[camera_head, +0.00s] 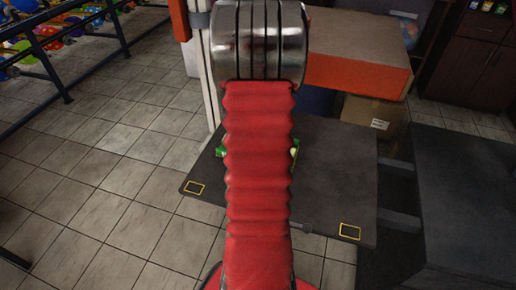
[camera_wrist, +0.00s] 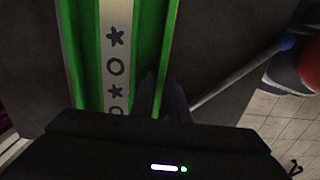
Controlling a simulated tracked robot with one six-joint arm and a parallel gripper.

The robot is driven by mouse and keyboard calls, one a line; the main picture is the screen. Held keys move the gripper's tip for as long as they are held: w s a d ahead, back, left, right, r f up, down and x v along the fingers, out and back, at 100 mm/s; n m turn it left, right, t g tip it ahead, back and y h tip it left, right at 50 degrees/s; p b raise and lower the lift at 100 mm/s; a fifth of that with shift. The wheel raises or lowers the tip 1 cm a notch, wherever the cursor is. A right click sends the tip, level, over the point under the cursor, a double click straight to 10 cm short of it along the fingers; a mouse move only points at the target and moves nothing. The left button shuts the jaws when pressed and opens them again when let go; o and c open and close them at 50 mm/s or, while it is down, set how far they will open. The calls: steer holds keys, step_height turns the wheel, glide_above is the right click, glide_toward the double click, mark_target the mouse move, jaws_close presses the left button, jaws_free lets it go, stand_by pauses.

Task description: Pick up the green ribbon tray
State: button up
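The green ribbon tray (camera_wrist: 78,50) lies on a dark flat surface (camera_head: 335,165). In the wrist view it has green side walls and a pale ribbon strip with dark stars and rings. In the head view only small green bits of the tray (camera_head: 221,152) show on either side of my red arm, which hides the rest. My gripper (camera_wrist: 164,88) has its dark fingers close together at the tray's right green wall. They seem to sit on either side of that wall, but whether they press on it is too dark to tell.
Yellow-outlined squares (camera_head: 349,231) mark the dark platform's front corners. An orange-sided block (camera_head: 358,73) and a cardboard box (camera_head: 372,114) stand behind it. A dark cabinet (camera_head: 465,190) is at right. A grey rod with a blue end (camera_wrist: 240,72) lies right of the fingers. Tiled floor is open at left.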

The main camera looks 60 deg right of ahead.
jaws_close()
stand_by(0.3)
step_height(320, 180, up, 10)
stand_by(0.6)
